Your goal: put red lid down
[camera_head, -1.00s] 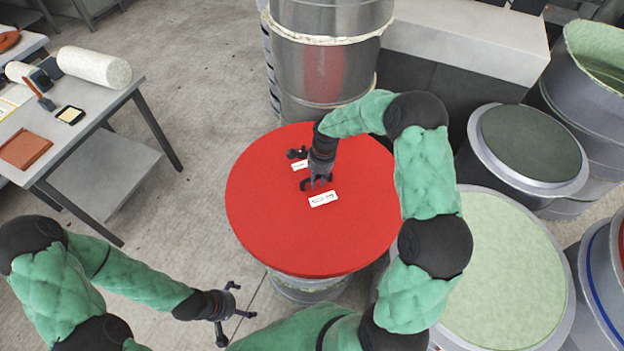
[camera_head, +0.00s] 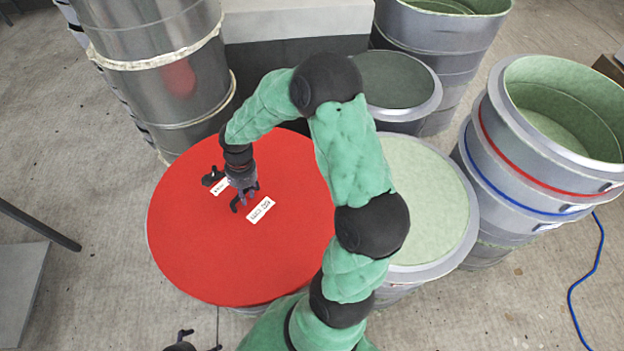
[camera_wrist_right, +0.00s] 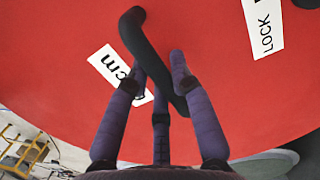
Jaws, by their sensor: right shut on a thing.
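The red lid (camera_head: 200,255) is a large flat disc with two white labels and dark handles on its top. It lies level over a round mould at the centre left, whose side is mostly hidden beneath it. My right gripper (camera_head: 245,196) is over the middle of the lid, shut on a black handle. In the right wrist view the fingers close around the black handle (camera_wrist_right: 150,50), with the red top (camera_wrist_right: 195,30) filling most of the picture. Only a small part of my left gripper (camera_head: 193,346) shows at the bottom edge; its jaws are too cut off to judge.
A mould with a pale green top (camera_head: 430,200) stands right beside the lid. A dark-topped mould (camera_head: 398,78) is behind it. Tall metal cylinders (camera_head: 150,50) stand at the back left. An open green-lined mould (camera_head: 570,110) is at the right, near a blue cable (camera_head: 572,300).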

